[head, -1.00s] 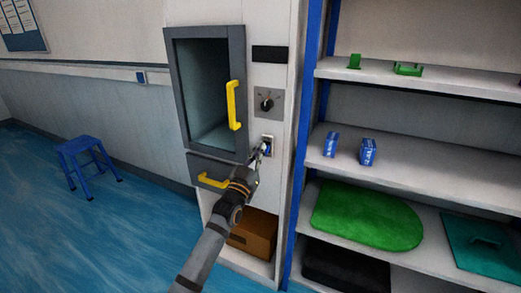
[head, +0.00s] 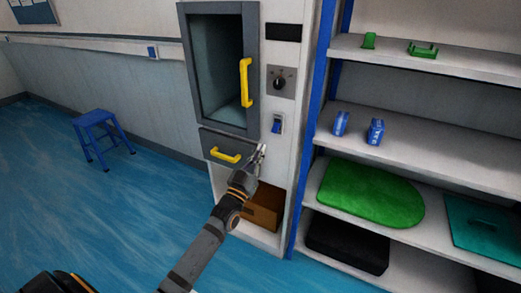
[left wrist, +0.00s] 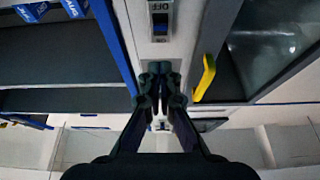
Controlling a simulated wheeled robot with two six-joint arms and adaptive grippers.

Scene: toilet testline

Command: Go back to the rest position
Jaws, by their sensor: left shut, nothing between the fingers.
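My left gripper (head: 262,152) is in front of the white cabinet, below and a little left of the blue rocker switch (head: 277,124). Its fingers are together with nothing between them, and a gap shows between it and the switch. In the left wrist view, which is upside down, the closed fingertips (left wrist: 158,84) meet in the middle. The switch plate with its OFF and ON marks (left wrist: 160,20) shows ahead of them at the top. My right gripper is not in view.
The cabinet has a grey-framed window door with a yellow handle (head: 246,83), a drawer with a yellow handle (head: 225,156) and a knob (head: 280,83). A shelf rack (head: 440,136) stands close on the right. A blue stool (head: 97,120) stands left on open blue floor.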

